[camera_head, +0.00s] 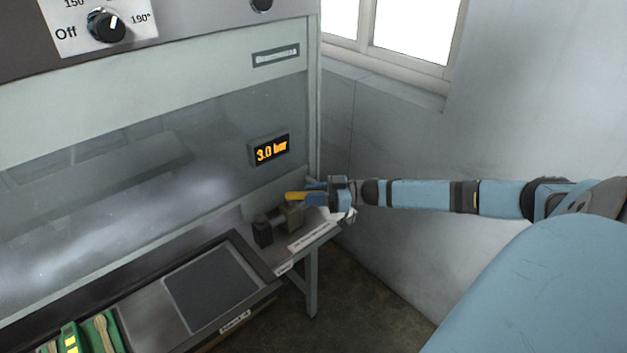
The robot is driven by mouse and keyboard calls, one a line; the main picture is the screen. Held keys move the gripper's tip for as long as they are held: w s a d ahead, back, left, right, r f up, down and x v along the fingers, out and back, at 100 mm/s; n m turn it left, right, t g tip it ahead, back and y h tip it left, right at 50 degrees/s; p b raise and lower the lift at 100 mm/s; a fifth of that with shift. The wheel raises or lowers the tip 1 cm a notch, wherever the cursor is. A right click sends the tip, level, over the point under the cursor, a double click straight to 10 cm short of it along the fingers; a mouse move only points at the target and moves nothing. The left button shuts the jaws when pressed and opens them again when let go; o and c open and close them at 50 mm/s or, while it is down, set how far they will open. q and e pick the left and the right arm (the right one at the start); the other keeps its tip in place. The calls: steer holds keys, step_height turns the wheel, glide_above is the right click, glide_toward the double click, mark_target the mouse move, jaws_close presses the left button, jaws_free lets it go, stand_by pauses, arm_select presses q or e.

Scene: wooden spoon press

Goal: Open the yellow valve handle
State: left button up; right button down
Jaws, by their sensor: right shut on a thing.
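My right gripper (312,193) reaches in from the right and is shut on the handle. The fingers hide the handle's right part. The handle's yellow end points left, roughly level. My left gripper is not in view.
A display (270,149) reading 3.0 bar is on the press's pane above the valve. A dark block (262,231) stands on the ledge left of the fitting. A knob (107,27) is at upper left. A wooden spoon (105,334) lies at lower left. A wall (400,130) stands behind my right arm.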

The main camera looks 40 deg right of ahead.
steer(key=c, duration=1)
jaws_free()
steer(key=shift+w+a, duration=0.1)
steer(key=shift+o, duration=0.2)
steer(key=b+v, duration=0.1)
steer(key=v, duration=1.2)
steer(key=shift+s+d, duration=0.25)
steer(key=shift+d, duration=0.05)
